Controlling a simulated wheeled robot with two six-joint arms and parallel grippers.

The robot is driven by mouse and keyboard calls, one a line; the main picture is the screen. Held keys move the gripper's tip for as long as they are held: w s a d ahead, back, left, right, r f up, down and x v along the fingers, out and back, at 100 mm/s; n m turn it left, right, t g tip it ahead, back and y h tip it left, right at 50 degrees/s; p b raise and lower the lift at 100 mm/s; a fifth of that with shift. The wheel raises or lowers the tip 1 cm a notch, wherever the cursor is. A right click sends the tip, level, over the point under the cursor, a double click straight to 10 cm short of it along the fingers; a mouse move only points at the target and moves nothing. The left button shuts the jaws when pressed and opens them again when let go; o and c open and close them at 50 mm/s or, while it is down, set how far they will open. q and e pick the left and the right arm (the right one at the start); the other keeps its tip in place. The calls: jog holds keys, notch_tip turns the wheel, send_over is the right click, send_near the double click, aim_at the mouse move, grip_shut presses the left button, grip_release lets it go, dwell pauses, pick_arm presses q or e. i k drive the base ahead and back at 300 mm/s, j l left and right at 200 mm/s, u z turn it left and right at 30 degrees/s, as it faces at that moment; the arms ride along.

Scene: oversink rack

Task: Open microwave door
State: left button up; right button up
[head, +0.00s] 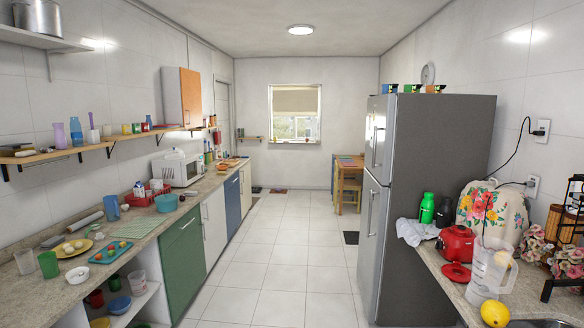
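The white microwave (180,170) stands on the left counter, partway down the room. Neither of my grippers is in view.
The left counter (150,236) holds dishes, cups and a teal bowl (166,202) in front of the microwave. A tall grey fridge (432,190) stands on the right. The tiled floor (275,255) between them is clear. A wooden table and chair (348,190) stand at the far end.

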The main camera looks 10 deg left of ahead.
aim_at(190, 167)
jog(key=i+j+u, duration=0.3)
jog(key=i, duration=0.6)
jog(key=i+u, duration=0.35)
jog(key=i, duration=3.35)
jog(key=i+l+u, duration=0.15)
jog(key=i+u, duration=0.3)
jog(key=i+l+u, duration=0.4)
jog(key=i, duration=0.15)
jog(key=i+l+u, duration=0.75)
jog(key=i, duration=0.2)
jog(key=i+l+u, duration=0.35)
jog(key=i, duration=0.15)
